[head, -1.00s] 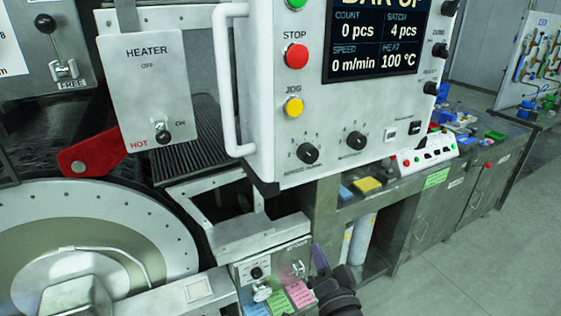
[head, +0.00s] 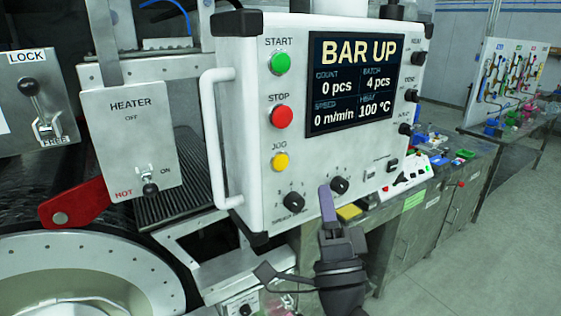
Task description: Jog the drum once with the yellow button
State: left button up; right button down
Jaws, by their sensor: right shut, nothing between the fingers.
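The yellow JOG button (head: 280,161) is on the front of the white control box, below the red STOP button (head: 282,117) and the green START button (head: 281,63). My right gripper (head: 327,204) comes up from the bottom of the head view. It is shut and empty, with its purple-grey fingertips pointing up. In the picture it lies below and right of the yellow button, over the lower edge of the box by the right black knob. It is apart from the button; whether it touches the box I cannot tell. My left gripper is not in view.
The display (head: 355,82) reads BAR UP. A white handle (head: 215,140) stands out at the box's left side. The heater panel (head: 130,140) and red lever (head: 75,203) are further left, above the drum (head: 80,270). A workbench (head: 430,195) runs along the right.

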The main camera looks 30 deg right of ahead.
aim_at(283, 157)
jog(key=shift+y, duration=0.3)
jog(key=shift+w+a+b, duration=0.2)
jog(key=shift+w+b, duration=0.35)
jog(key=shift+w, duration=1.65)
jog(key=shift+w+a+b, duration=0.15)
jog(key=shift+w+b, duration=0.35)
jog(key=shift+w, duration=1.7)
jog(key=shift+w, duration=0.4)
jog(key=shift+w+a+b, duration=0.1)
jog(key=shift+w+b, duration=0.2)
jog(key=shift+w, duration=0.15)
jog(key=shift+s, duration=0.1)
jog(key=shift+s+p, duration=0.4)
jog(key=shift+s, duration=0.35)
